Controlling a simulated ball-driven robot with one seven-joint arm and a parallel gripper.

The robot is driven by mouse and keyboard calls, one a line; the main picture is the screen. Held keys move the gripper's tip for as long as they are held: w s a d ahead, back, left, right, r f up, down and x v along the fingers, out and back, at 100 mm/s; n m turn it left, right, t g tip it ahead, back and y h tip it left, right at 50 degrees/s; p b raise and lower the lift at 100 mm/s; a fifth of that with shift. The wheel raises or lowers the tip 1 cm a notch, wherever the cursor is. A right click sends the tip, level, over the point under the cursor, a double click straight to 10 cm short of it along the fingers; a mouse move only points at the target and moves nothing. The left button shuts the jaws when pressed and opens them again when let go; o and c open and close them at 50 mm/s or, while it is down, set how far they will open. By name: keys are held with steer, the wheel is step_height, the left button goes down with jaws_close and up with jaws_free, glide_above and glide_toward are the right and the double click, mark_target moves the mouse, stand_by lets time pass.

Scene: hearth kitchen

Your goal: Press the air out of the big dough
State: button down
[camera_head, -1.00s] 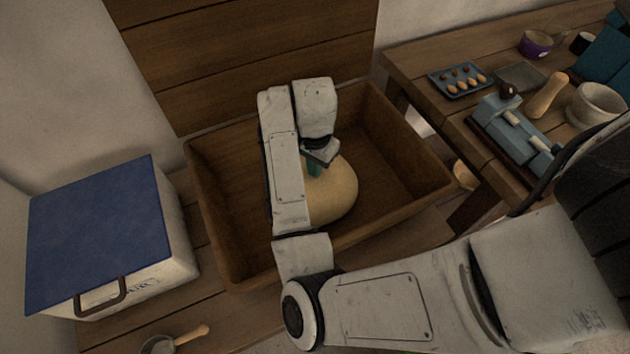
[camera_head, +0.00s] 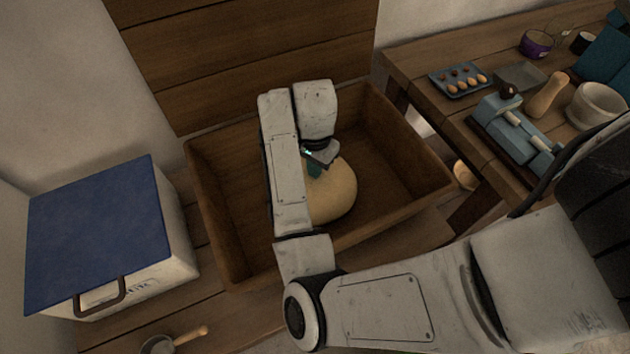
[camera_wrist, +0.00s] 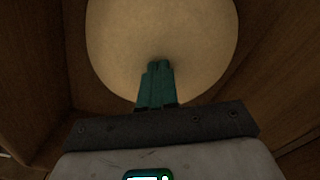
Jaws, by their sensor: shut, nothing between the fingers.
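The big dough (camera_head: 333,195) is a pale, rounded mass on the floor of a wooden trough (camera_head: 405,150). My forearm hides its left part in the head view. In the wrist view the dough (camera_wrist: 160,35) fills the upper middle, smooth and round. My gripper (camera_head: 314,172) points down at the dough's upper side. Its green fingers are together and empty in the wrist view (camera_wrist: 159,68), with their tips over the near part of the dough. I cannot tell whether the tips touch it.
A white box with a blue lid (camera_head: 95,230) stands left of the trough. A small pan (camera_head: 170,341) lies in front. The right table (camera_head: 430,70) holds an egg tray (camera_head: 459,80), a stone mortar (camera_head: 597,104) and a blue-grey device (camera_head: 515,128). Trough walls surround my gripper.

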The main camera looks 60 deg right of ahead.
steer(key=shift+f, duration=1.25)
stand_by(3.4)
steer(key=shift+r, duration=0.1)
stand_by(0.3)
steer(key=shift+r+p, duration=2.1)
steer(key=shift+r, duration=0.5)
step_height(320, 180, up, 8)
steer(key=p, duration=0.7)
glide_above(315, 183)
